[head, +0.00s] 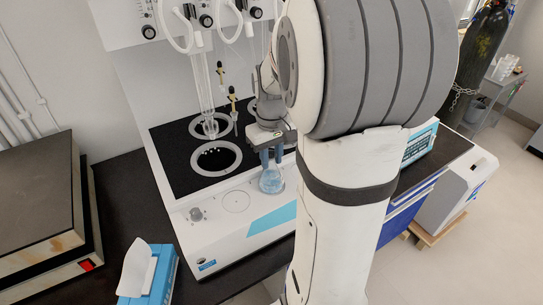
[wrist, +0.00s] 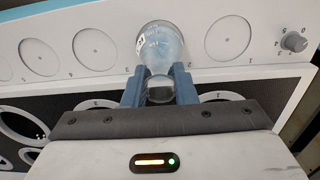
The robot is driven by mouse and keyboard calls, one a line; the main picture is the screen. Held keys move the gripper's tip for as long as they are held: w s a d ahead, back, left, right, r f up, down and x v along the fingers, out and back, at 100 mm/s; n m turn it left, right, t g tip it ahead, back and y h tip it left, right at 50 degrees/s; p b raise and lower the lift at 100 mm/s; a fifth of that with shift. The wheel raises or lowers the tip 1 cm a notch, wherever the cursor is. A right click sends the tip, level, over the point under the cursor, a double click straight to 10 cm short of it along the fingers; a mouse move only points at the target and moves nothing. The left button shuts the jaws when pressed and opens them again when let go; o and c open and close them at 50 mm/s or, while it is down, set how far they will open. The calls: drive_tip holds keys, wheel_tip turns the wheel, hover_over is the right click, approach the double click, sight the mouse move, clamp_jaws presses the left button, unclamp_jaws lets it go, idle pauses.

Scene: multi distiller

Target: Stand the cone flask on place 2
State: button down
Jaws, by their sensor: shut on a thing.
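The cone flask (head: 271,181) is clear glass with a bluish tint and looks upright in the head view. My gripper (head: 271,157) is shut on its neck from above. In the wrist view the flask (wrist: 160,45) is between the blue fingers of my gripper (wrist: 160,88), over the white front ledge. Marked round places line this ledge: one (wrist: 228,37) is beside the knob, and another (wrist: 95,45) is on the flask's other side. The flask covers the ledge between them.
The distiller's black top (head: 183,165) has round openings (head: 216,158) behind the ledge, with glass tubes (head: 204,95) above. A knob (head: 196,214) is at the ledge's left end. A blue tissue box (head: 160,278) stands front left. My arm hides the ledge's right part.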

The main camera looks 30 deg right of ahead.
drive_tip(key=c, duration=1.2)
unclamp_jaws()
drive_tip(key=shift+o, duration=0.2)
wheel_tip(320, 180, up, 12)
drive_tip(key=s+a+f+t, duration=0.3)
drive_tip(key=s+a+f, duration=0.4)
drive_tip(key=s+a, duration=0.5)
drive_tip(key=shift+s+f, duration=0.15)
drive_tip(key=shift+s, duration=0.15)
drive_tip(key=shift+a, duration=0.1)
